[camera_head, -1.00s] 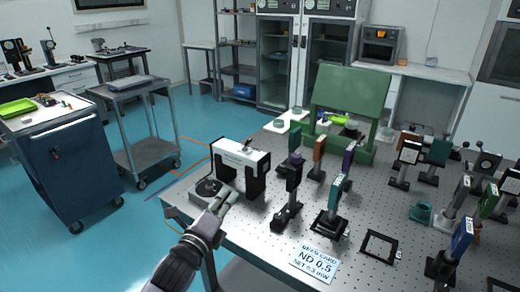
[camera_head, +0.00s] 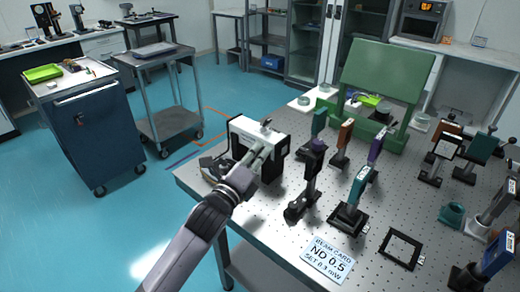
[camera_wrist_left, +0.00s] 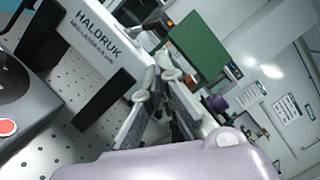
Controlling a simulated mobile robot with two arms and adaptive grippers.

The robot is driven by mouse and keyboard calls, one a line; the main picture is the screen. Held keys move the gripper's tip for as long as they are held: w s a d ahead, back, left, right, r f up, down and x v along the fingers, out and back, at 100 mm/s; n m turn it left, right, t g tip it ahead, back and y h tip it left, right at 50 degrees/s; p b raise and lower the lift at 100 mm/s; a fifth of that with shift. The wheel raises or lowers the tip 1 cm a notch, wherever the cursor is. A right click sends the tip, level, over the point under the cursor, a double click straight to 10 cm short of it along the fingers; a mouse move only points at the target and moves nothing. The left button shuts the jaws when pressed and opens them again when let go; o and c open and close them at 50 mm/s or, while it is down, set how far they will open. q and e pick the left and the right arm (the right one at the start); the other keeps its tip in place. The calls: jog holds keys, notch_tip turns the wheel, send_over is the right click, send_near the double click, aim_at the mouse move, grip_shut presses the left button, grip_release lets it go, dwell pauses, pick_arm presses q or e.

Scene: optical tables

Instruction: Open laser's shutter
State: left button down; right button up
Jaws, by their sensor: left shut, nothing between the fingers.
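The laser (camera_head: 255,132) is a white box with black supports at the near left corner of the optical table. In the left wrist view its white side (camera_wrist_left: 98,42) carries the word HALDRUK. A small fitting (camera_head: 266,122) stands on its top; whether this is the shutter, and its state, I cannot tell. My left gripper (camera_head: 262,152) is shut and empty, in front of the laser's right part and covering some of it. In the left wrist view the gripper (camera_wrist_left: 166,82) appears close to the laser's end; contact is unclear. My right gripper is not in view.
A black control unit with a red button (camera_wrist_left: 8,127) lies beside the laser. Post-mounted optics, such as a black one (camera_head: 309,175), stand close to its right. A beam card (camera_head: 327,260) lies at the front edge. A green panel (camera_head: 385,85) stands behind.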

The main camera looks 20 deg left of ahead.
aim_at(272, 141)
pick_arm(q)
jog(key=w, duration=0.4)
jog(key=w+d, duration=0.1)
jog(key=w, duration=0.1)
jog(key=shift+r+p, duration=0.4)
jog(key=shift+w, duration=0.6)
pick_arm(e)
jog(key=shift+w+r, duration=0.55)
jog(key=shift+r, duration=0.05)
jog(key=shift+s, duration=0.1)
pick_arm(q)
jog(key=shift+r, duration=0.1)
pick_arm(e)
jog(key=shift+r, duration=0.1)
pick_arm(q)
jog(key=shift+r+n+p, duration=0.15)
jog(key=shift+n+p, duration=0.25)
jog(key=shift+p, duration=0.25)
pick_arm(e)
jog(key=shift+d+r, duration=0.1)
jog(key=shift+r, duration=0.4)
pick_arm(q)
jog(key=shift+r+n+p, duration=0.15)
jog(key=shift+n+p, duration=0.25)
jog(key=shift+p, duration=0.05)
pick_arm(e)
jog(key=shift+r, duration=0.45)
